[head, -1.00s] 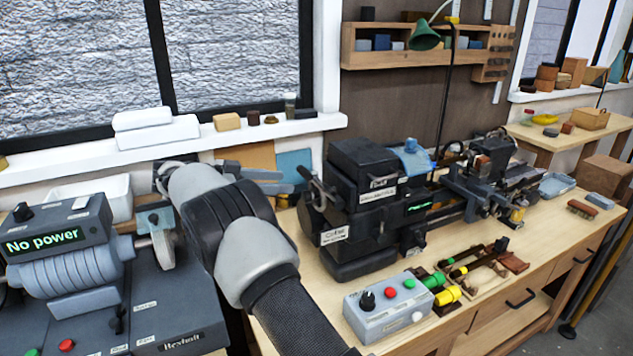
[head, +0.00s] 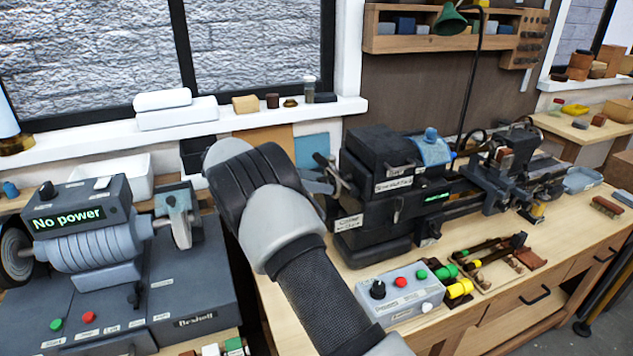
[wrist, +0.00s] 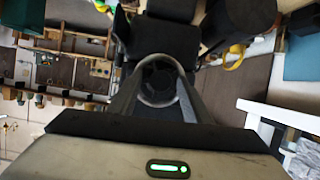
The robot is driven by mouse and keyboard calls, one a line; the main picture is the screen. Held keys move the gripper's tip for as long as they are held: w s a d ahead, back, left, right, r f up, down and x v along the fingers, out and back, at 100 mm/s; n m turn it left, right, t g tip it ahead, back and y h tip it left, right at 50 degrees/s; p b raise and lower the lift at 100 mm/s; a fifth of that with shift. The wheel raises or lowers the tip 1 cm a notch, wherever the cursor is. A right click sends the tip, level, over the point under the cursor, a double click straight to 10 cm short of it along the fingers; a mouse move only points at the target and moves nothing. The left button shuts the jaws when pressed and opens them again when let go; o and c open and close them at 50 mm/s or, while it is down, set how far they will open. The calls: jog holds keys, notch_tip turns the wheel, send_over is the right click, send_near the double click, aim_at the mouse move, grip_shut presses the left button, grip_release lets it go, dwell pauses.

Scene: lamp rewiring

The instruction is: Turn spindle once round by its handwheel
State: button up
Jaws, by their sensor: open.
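The lathe (head: 385,195) is a dark machine on the wooden bench, right of my arm. Its handwheel, on the headstock's left end, is partly hidden by my arm; a dark handle (head: 325,163) shows there. In the wrist view a grey ring, apparently the handwheel (wrist: 158,101), appears between the fingers. My gripper (head: 318,182) is open at the headstock's left end, mostly hidden behind my wrist in the head view. Its two grey fingers also show in the wrist view (wrist: 157,78). I cannot tell whether they touch the ring.
A grey control box (head: 400,292) with buttons stands in front of the lathe. A grinder (head: 95,245) reading "No power" is at the left. The lamp (head: 452,20) stands behind the lathe. The windowsill (head: 90,160) runs behind my arm.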

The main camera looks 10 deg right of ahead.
jog(key=c, duration=1)
jog(key=shift+c, duration=0.2)
jog(key=shift+m+b, duration=0.3)
